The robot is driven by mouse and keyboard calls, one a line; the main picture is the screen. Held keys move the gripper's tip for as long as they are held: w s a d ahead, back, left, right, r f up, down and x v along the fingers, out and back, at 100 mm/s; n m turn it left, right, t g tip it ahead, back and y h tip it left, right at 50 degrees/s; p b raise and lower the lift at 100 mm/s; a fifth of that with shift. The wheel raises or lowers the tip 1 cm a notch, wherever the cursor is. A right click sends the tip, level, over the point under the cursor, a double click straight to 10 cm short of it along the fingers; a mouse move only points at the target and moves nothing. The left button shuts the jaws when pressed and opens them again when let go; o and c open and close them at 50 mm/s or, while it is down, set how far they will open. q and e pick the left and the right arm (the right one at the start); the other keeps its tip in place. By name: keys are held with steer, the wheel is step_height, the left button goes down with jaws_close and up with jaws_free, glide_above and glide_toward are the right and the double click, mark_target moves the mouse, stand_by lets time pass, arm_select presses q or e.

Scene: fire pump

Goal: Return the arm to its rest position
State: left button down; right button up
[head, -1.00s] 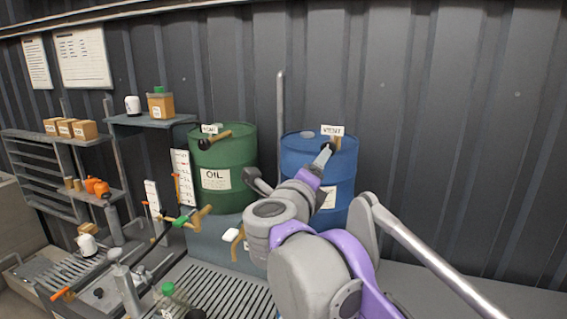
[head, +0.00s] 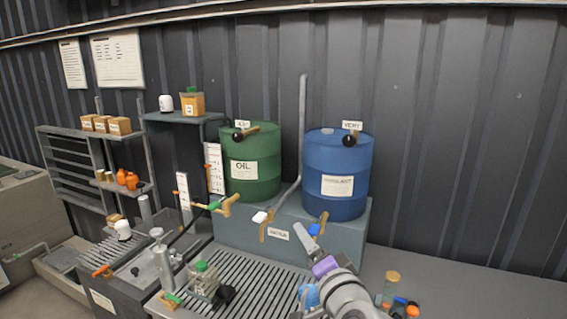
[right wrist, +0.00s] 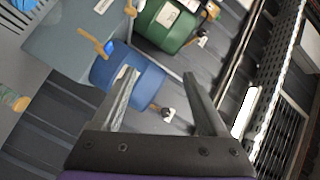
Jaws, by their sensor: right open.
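My right arm comes in from the bottom edge of the head view, with its purple wrist and gripper (head: 311,243) in front of the grey plinth under the drums. In the right wrist view my right gripper (right wrist: 160,76) has its two fingers spread apart with nothing between them. The blue drum (head: 338,165), with a label and a vent sign on top, stands behind and above the gripper; it also shows in the right wrist view (right wrist: 125,75). My left gripper is not in view.
A green oil drum (head: 253,180) stands left of the blue one on the grey plinth (head: 345,240). A slatted grate (head: 255,285) lies in front. Small bottles, including a cork-topped jar (head: 391,285), stand right of my arm. The bench further right is clear.

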steer(key=s+d+f+n+g+h, duration=0.1)
steer(key=s+d+f+n+g, duration=0.2)
steer(key=s+f, duration=0.4)
steer(key=s+d+f+n+g+h, duration=0.2)
steer(key=s+d+f, duration=0.3)
steer(key=f, duration=0.8)
steer(key=s+d+f+n+g+h, duration=0.1)
steer(key=s+d+f+n+g, duration=0.3)
steer(key=s+f, duration=0.6)
steer(key=shift+d+f+g, duration=0.2)
steer(key=shift+f+g, duration=0.2)
steer(key=shift+g, duration=0.2)
